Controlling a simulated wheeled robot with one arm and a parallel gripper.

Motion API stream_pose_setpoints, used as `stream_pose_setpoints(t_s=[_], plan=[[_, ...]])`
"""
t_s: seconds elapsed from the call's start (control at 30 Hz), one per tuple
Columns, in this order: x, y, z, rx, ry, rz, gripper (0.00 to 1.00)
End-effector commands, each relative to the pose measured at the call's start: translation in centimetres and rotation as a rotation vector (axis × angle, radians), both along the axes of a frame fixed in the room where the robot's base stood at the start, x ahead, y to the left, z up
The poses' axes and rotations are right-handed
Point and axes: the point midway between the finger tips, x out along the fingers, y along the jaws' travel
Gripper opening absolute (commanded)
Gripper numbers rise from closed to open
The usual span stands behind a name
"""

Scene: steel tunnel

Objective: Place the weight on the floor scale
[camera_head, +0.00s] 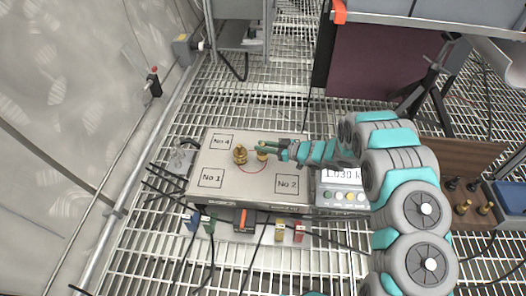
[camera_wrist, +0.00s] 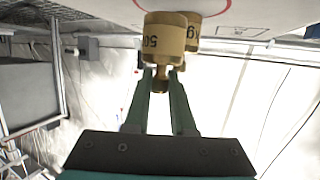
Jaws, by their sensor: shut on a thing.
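The floor scale (camera_head: 225,188) is a pale plate marked No 1, No 2 and No 4, with a red circle at its middle. Its display (camera_head: 344,174) reads about 1.030 k. My gripper (camera_head: 261,149) is over the plate, shut on the knob of a brass weight (camera_head: 262,156). In the upside-down wrist view this weight (camera_wrist: 164,38) is marked "50" and its base is at or very near the plate; I cannot tell if it touches. A second brass weight (camera_head: 240,156), marked "kg" in the wrist view (camera_wrist: 194,36), stands on the plate close beside it.
A wooden board (camera_head: 450,160) with several dark and brass weights is at the right, beside a blue bin (camera_head: 511,196). Cables and coloured connectors (camera_head: 243,221) lie along the scale's front. A pipe and wall run along the left. The floor is metal grating.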

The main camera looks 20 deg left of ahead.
Motion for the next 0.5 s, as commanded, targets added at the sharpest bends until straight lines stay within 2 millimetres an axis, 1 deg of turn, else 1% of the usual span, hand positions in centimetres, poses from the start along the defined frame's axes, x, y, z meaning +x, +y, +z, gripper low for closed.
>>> stream_pose_setpoints(t_s=[0.03,0.1,0.2,0.5], plan=[[0.0,0.0,-0.9,0.001,0.003,-0.001,0.00],[-0.1,0.0,-1.8,0.001,0.003,0.000,0.00],[-0.2,0.1,-2.6,0.000,0.002,0.001,0.00],[-0.1,0.0,-2.7,0.000,0.002,0.002,0.00]])
